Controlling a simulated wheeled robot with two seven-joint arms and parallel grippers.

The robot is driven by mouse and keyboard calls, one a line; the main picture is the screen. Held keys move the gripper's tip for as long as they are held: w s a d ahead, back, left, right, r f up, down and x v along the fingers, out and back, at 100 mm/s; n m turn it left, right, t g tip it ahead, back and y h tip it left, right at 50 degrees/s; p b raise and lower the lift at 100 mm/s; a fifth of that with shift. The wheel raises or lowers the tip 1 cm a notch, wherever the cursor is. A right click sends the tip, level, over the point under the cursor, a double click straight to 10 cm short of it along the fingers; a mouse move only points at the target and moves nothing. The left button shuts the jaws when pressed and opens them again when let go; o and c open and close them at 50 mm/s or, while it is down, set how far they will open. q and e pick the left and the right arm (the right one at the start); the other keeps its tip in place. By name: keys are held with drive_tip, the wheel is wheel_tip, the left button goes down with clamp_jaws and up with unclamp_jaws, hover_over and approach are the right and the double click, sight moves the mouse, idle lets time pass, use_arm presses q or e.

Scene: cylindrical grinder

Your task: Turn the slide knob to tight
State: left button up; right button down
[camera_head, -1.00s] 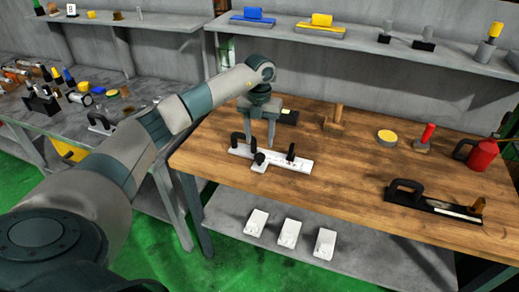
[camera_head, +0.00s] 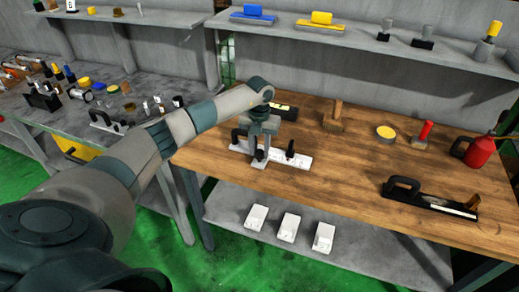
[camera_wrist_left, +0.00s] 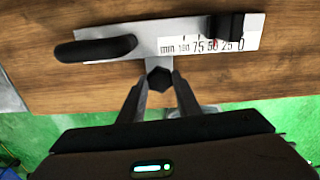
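The slide tool is a white bar (camera_head: 300,160) with a printed mm scale, lying on the wooden bench. In the left wrist view, its bar (camera_wrist_left: 185,46) carries a black handle (camera_wrist_left: 95,49) at the left and a black slider block (camera_wrist_left: 226,26) over the low end of the scale. A dark six-sided knob (camera_wrist_left: 159,80) sits on a short arm at its near side. My left gripper (camera_head: 259,160) points down at the knob. In the wrist view, the fingertips of the left gripper (camera_wrist_left: 158,82) stand apart on either side of it; contact is unclear. The right gripper is out of view.
On the same bench (camera_head: 350,195) stand a wooden block (camera_head: 333,118), a yellow-topped tin (camera_head: 385,133), a red-handled tool (camera_head: 426,132), a red can (camera_head: 481,152) and a black-handled gauge (camera_head: 430,200). White boxes (camera_head: 288,228) lie on the shelf below.

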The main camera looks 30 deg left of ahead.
use_arm(q)
drive_tip(key=c, duration=0.3)
drive_tip(key=shift+c, duration=0.2)
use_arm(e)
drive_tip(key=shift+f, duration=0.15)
use_arm(q)
drive_tip(key=m+b, duration=0.3)
drive_tip(key=shift+f+b, duration=0.2)
drive_tip(key=shift+b, duration=0.15)
drive_tip(key=m+b, duration=0.3)
drive_tip(key=m, duration=0.1)
drive_tip(key=shift+r+b, duration=0.15)
drive_tip(key=shift+b, duration=0.2)
drive_tip(key=shift+m, duration=0.3)
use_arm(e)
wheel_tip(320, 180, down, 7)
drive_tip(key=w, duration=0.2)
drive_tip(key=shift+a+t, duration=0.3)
